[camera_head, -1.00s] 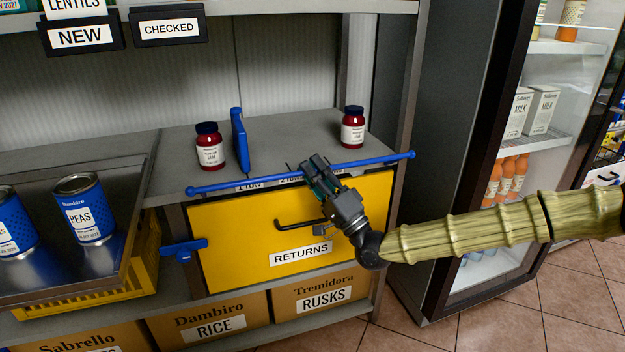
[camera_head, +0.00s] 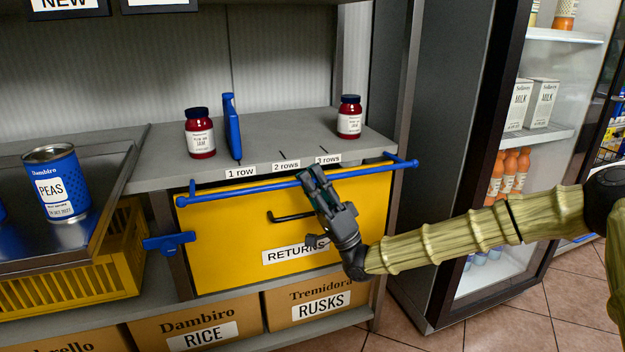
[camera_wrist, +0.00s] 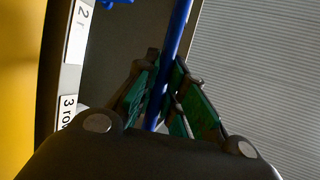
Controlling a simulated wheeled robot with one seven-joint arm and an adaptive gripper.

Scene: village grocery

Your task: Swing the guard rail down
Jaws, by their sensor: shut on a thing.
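The blue guard rail (camera_head: 240,187) is a long bar in front of the shelf's front edge. It hangs just below the row labels, across the top of the yellow returns panel, with its right end by the shelf's right corner. My gripper (camera_head: 311,178) is shut on the rail right of its middle. In the wrist view the rail (camera_wrist: 181,30) runs between the green finger pads of my gripper (camera_wrist: 166,85).
Two red jam jars (camera_head: 200,134) (camera_head: 349,118) and a blue divider (camera_head: 232,127) stand on the shelf. Below are the yellow returns panel (camera_head: 230,235) with a black handle and a blue bracket (camera_head: 169,242) at its left. A fridge (camera_head: 470,200) stands at the right.

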